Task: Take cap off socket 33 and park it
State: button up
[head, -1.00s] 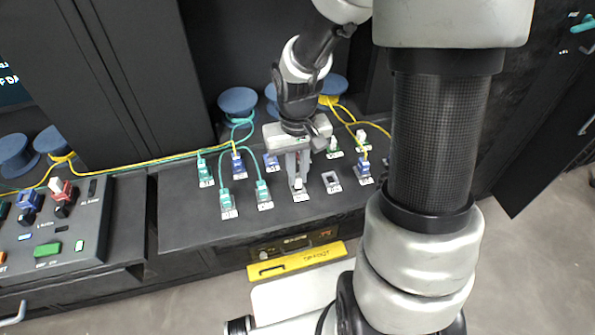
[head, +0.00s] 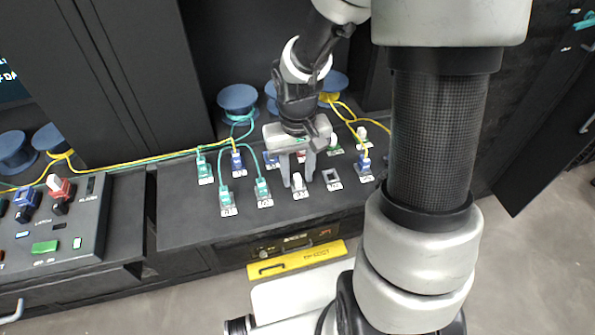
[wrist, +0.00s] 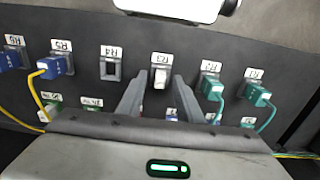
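A white cap (head: 297,180) sits in a front-row socket of the dark sloped panel (head: 180,225). In the wrist view the same cap (wrist: 160,77) stands between my fingertips. My gripper (head: 298,184) is over it with the fingers spread to either side. In the wrist view the gripper (wrist: 159,82) shows clear gaps between both fingers and the cap. An uncapped, empty square socket (head: 332,177) is beside it. It also shows in the wrist view (wrist: 110,69). The socket labels are too small or inverted to read 33 surely.
Green plugs (head: 262,188) with cables stand left of the cap, and a blue plug (head: 365,165) with a yellow cable stands right. More sockets and plugs fill the back row. A control box (head: 60,230) is at far left.

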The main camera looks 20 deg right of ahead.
notch_tip(320, 180, up, 18)
jog(key=p, duration=0.2)
jog(key=shift+f, duration=0.25)
